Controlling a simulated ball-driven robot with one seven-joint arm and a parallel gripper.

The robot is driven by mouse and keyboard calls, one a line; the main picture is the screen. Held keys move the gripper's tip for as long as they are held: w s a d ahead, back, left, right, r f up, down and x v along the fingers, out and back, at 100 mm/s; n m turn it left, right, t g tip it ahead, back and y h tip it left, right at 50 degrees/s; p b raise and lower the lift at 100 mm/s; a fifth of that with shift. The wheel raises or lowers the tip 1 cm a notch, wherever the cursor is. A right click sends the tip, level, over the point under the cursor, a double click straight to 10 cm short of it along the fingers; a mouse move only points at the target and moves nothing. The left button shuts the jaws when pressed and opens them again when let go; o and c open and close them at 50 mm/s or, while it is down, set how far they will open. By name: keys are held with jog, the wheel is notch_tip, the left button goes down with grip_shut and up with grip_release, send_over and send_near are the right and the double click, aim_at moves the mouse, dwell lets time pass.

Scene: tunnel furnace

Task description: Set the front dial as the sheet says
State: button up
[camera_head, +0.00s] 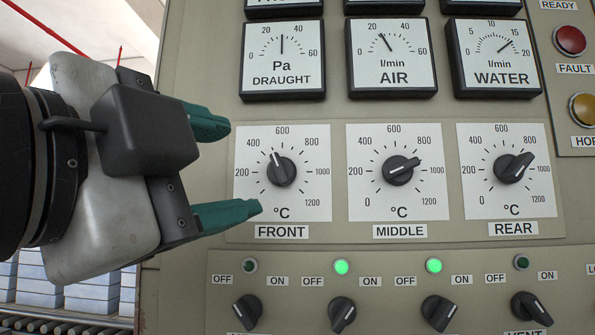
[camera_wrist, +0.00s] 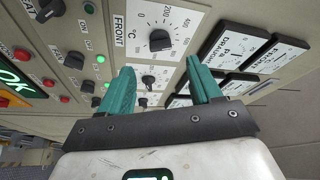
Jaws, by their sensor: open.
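The front dial (camera_head: 281,171) is a black knob on a white plate marked 0 to 1200 °C, above the label FRONT. Its white line points up and slightly left, between 400 and 600. My gripper (camera_head: 243,168) has two teal fingers, spread apart and empty. It is just left of the knob, with the fingertips near the left part of the plate, one above and one below the knob's height. In the wrist view the front dial (camera_wrist: 160,40) lies beyond the gap between the fingers. No sheet shows in either view.
The middle dial (camera_head: 399,171) and rear dial (camera_head: 514,168) stand to the right, both turned to the upper right. Gauges for draught (camera_head: 283,60), air (camera_head: 391,57) and water (camera_head: 494,56) are above. A row of switches (camera_head: 342,313) with lamps is below.

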jog(key=shift+v, duration=1.5)
